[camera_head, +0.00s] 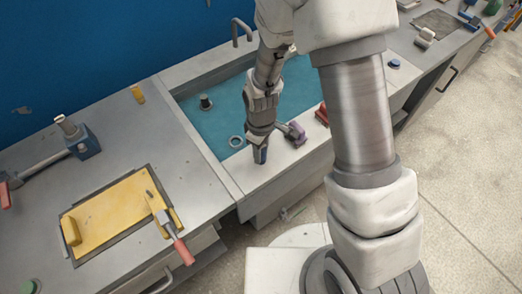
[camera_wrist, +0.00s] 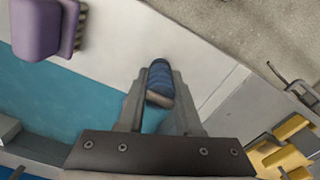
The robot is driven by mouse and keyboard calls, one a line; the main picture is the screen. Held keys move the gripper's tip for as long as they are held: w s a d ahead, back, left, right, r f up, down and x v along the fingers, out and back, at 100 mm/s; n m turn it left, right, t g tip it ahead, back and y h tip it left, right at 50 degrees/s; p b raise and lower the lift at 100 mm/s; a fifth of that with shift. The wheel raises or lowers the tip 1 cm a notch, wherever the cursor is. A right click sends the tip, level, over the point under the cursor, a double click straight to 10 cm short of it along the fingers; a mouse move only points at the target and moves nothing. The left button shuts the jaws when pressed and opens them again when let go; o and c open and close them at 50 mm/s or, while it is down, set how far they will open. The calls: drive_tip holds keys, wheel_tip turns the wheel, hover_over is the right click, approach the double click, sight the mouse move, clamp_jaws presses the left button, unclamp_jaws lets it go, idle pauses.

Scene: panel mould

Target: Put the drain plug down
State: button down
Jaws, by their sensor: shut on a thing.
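The drain plug shows in the wrist view as a blue, rounded piece with a grey-brown end (camera_wrist: 160,78). My gripper (camera_wrist: 160,92) is shut on it, with a finger on each side. In the head view my gripper (camera_head: 261,150) points down over the pale front rim of the sink (camera_head: 285,165), and a little blue of the plug (camera_head: 260,157) shows at its tip. I cannot tell whether the plug touches the rim. The basin (camera_head: 215,125) has a teal floor. A pale ring (camera_head: 237,141) lies in it near my gripper, and a dark upright fitting (camera_head: 205,102) stands farther back.
A purple brush (camera_head: 294,133) lies on the rim just right of my gripper; it also shows in the wrist view (camera_wrist: 38,30). A red object (camera_head: 321,115) is beyond it. A tap (camera_head: 241,30) stands behind.

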drive_tip(key=c, duration=0.6)
unclamp_jaws()
wheel_tip(320, 180, up, 13)
drive_tip(key=shift+f+p, duration=0.2)
drive_tip(key=shift+p, duration=0.45)
drive_tip(key=s+d+r+m+t, duration=0.35)
drive_tip(key=d+r+m, duration=0.4)
drive_tip(key=r, duration=0.65)
drive_tip(key=s+d+r+m, duration=0.1)
drive_tip(key=s+d+r, duration=0.1)
drive_tip(key=s, duration=0.1)
drive_tip(key=s+d+r+m+t, duration=0.1)
drive_tip(key=s+d+r+m, duration=0.1)
drive_tip(key=s+d+r+m+t, duration=0.1)
drive_tip(key=s+d+r, duration=0.2)
drive_tip(key=shift+s+m, duration=0.25)
drive_tip(key=shift+s, duration=0.1)
